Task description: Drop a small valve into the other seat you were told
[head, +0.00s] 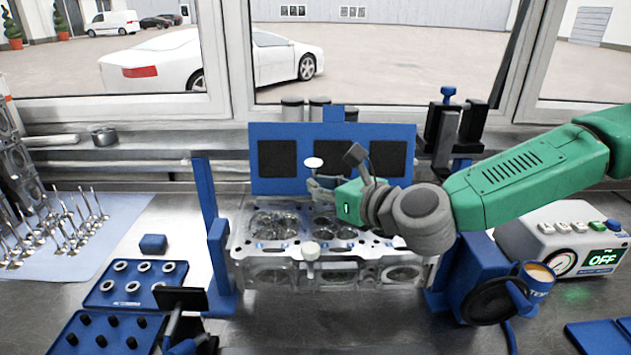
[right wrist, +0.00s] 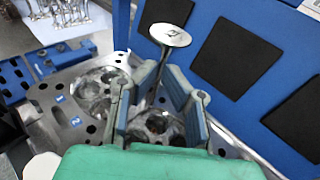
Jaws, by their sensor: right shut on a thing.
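My right gripper (head: 322,184) is shut on a small valve (head: 313,162) above the cylinder head (head: 300,250). In the right wrist view the valve (right wrist: 168,35) has its flat round head up, and its stem runs down between the fingers (right wrist: 158,88). The cylinder head (right wrist: 70,110) shows below, with one chamber left of the fingers and another beneath them, partly hidden. The stem's lower end and the seat under it are hidden. A dark part at the lower left of the head view appears to be my left wrist; its fingers cannot be made out.
Blue uprights (head: 216,245) flank the cylinder head, and a blue panel with black pads (head: 385,130) stands behind it. Several valves (head: 70,225) stand on a mat at left. Blue trays of rings (head: 135,285) and dark caps lie front left. A mug (head: 538,280) and gauge box (head: 560,240) stand right.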

